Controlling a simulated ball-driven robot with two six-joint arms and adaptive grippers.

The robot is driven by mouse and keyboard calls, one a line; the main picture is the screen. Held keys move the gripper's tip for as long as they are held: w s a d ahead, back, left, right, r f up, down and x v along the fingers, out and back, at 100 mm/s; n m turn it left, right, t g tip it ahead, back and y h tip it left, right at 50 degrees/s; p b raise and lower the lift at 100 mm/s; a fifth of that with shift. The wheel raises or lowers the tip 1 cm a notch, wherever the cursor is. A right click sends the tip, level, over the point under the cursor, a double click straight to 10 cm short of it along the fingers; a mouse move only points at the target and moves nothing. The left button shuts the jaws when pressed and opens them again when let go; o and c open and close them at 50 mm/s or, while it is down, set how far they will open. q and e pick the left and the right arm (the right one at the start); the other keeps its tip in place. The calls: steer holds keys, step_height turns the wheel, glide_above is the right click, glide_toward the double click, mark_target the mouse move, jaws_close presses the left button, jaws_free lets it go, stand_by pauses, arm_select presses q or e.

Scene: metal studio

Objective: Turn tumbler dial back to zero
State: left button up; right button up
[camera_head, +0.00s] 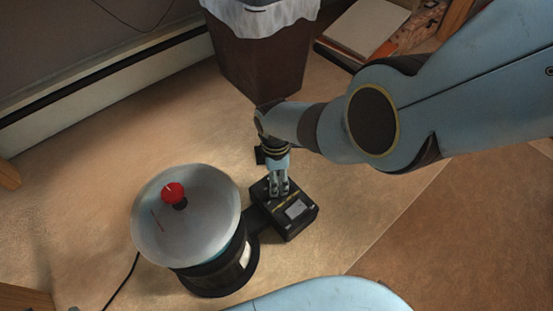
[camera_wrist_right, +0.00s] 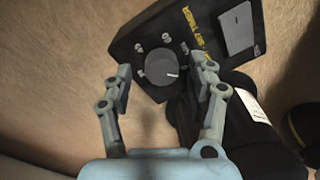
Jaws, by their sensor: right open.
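The tumbler (camera_head: 215,270) stands on the floor, with a round silver lid (camera_head: 205,222) and a red knob on top. A black control box (camera_head: 296,222) joins its right side. In the right wrist view the grey round dial (camera_wrist_right: 158,70) sits on this box (camera_wrist_right: 130,40), its white pointer mark toward the right. My right gripper (camera_head: 279,191) is over the box from above. In the right wrist view its open fingers (camera_wrist_right: 166,71) lie on either side of the dial; I cannot tell whether they touch it. The dial is hidden in the head view. My left gripper is out of view.
A brown bin (camera_head: 255,65) with a white liner stands behind the box. Books or boxes (camera_head: 365,30) lie at the back right. A baseboard heater (camera_head: 100,75) runs along the left wall. The floor left of the tumbler is mostly clear, apart from a black cord.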

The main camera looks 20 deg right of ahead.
step_height(320, 180, up, 11)
steer(key=shift+w+r, duration=0.15)
steer(key=shift+w, duration=0.05)
stand_by(0.3)
steer(key=shift+d, duration=0.1)
stand_by(0.3)
